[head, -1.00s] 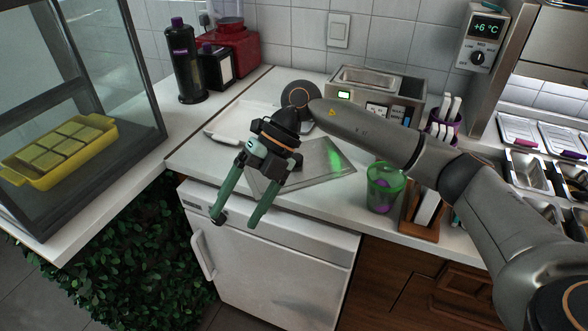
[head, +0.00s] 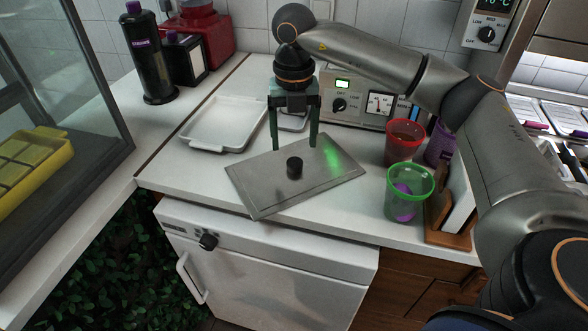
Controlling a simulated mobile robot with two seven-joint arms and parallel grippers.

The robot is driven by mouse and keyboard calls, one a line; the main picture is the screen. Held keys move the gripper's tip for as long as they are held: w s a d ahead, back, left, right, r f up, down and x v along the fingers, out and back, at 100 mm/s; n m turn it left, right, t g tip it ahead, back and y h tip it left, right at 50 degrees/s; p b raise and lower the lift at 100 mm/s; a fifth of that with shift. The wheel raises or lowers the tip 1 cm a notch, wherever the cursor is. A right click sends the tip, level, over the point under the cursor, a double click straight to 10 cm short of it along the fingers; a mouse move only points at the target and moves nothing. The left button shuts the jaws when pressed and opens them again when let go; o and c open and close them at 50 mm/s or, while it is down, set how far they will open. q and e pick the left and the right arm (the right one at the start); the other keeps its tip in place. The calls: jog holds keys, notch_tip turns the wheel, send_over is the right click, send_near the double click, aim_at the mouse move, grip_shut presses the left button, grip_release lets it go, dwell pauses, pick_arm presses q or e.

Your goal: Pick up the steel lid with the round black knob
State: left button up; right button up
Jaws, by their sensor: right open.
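The steel lid (head: 262,184) is a flat grey rectangular plate lying on the white counter, with a green glint at its right side. Its round black knob (head: 294,167) stands up near its middle. My right gripper (head: 294,146) points down with two green fingers apart, one on each side in the picture, just above and behind the knob. Nothing is between the fingers. I cannot tell the exact height of the fingertips over the lid. My left gripper is not in view.
A white tray (head: 187,137) lies left of the lid. A green cup (head: 393,208) and a red cup (head: 391,151) stand to the right, beside a wooden holder (head: 437,236). A steel appliance with dials (head: 359,89) stands behind. The counter's front edge is close to the lid.

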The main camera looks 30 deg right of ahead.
aim_at(295, 161)
jog(key=shift+d+f, duration=0.1)
jog(key=shift+f, duration=2.9)
grip_shut()
jog(key=shift+w+r, duration=0.1)
